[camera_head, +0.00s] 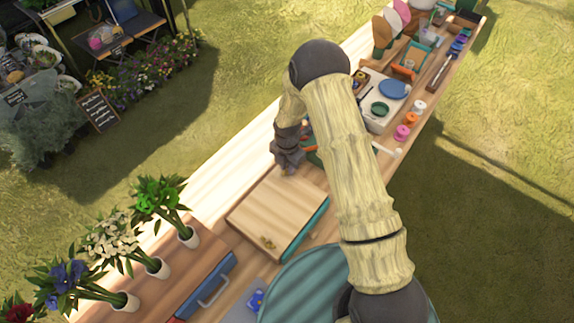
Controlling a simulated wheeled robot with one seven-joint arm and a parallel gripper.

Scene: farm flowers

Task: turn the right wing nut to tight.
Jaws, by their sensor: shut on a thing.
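A flower press with a pale wooden top (275,212) and a teal side lies on the long bench. One small brass wing nut (268,243) shows near its front left corner. My gripper (288,168) points down at the press's far right end and is shut on the right wing nut. The fingers and my arm hide this nut, so its turn angle cannot be seen.
Several flower bunches in white pots (158,267) stand front left. A blue drawer-like box (208,285) and a round teal surface (305,285) are near the front. Ribbon spools (402,132) and a white device (383,108) stand beyond my arm.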

